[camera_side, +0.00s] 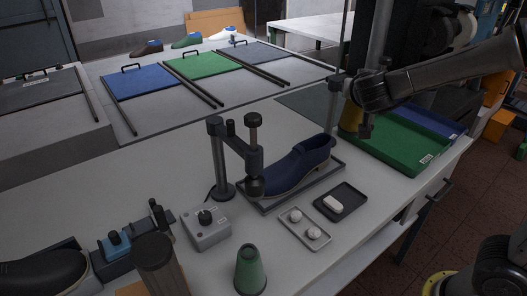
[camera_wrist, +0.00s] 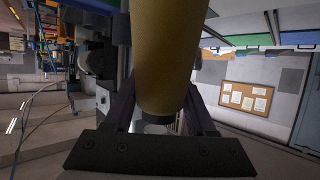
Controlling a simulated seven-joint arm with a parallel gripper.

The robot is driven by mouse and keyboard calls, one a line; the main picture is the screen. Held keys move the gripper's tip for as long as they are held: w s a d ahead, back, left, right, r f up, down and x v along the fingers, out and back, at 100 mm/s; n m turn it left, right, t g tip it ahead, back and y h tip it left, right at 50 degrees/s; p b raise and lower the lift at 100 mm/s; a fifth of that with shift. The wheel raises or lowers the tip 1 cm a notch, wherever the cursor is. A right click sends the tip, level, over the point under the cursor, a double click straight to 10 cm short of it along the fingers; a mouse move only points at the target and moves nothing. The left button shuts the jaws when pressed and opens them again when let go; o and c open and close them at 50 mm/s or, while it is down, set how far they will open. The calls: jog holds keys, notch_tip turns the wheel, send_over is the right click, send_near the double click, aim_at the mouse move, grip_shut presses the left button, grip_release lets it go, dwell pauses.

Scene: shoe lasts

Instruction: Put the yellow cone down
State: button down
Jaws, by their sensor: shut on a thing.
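The yellow cone (camera_wrist: 170,50) fills the upper middle of the wrist view, between the two dark fingers of my gripper (camera_wrist: 160,112). My gripper is shut on it. In the side view the yellow cone (camera_side: 350,117) shows only in part, behind my gripper (camera_side: 364,124), by the left end of a green tray. The side view does not clearly show the gap between the cone and the table. A green cone (camera_side: 250,271) stands upright on the white table (camera_side: 290,125) at the front.
A navy shoe (camera_side: 295,166) sits in a dark tray under a clamp stand (camera_side: 218,160). Two small trays (camera_side: 341,212) with white pieces lie in front. The green tray (camera_side: 395,140) and a blue tray (camera_side: 440,118) are at the right. A brown cylinder (camera_side: 158,265) stands front left.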

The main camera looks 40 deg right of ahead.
jog(key=w+a+f, duration=0.2)
jog(key=w+a, duration=0.1)
jog(key=w, duration=0.3)
jog(key=w+a+f, duration=0.2)
jog(key=w, duration=0.5)
jog(key=shift+n+t+y, duration=0.3)
jog(key=shift+n+t, duration=0.1)
jog(key=shift+w+a+f, duration=0.2)
jog(key=shift+w+f, duration=2.4)
jog(key=shift+f, duration=0.1)
jog(key=shift+w+a+f, duration=0.15)
jog(key=shift+w+f, duration=2.4)
jog(key=shift+f, duration=0.2)
jog(key=shift+w+a+f, duration=0.2)
jog(key=shift+w+f, duration=2.4)
jog(key=shift+f, duration=0.1)
jog(key=shift+f, duration=0.15)
jog(key=shift+c, duration=1.1)
grip_release()
jog(key=shift+f, duration=0.1)
